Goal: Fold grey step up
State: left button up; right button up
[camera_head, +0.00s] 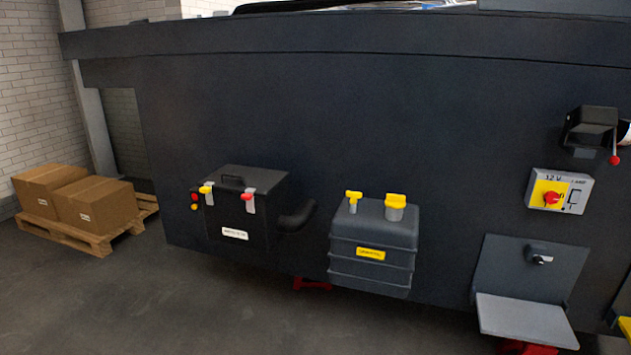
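The grey step (526,320) is at the lower right. Its light grey tread sticks out roughly level from the bottom of a dark back plate (513,272) on the chassis side. A small black latch or knob (539,258) with a light tip sits on the back plate above the tread. Neither of my grippers shows in the head view, so their place relative to the step cannot be seen.
The dark chassis wall (330,120) fills the view. A switch box (558,192) with a red knob is above the step. A ribbed tank (374,245) and a battery box (240,210) are to the left. Boxes on a pallet (95,238) stand far left.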

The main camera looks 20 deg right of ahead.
aim_at(538, 322)
jog(key=z, duration=1.85)
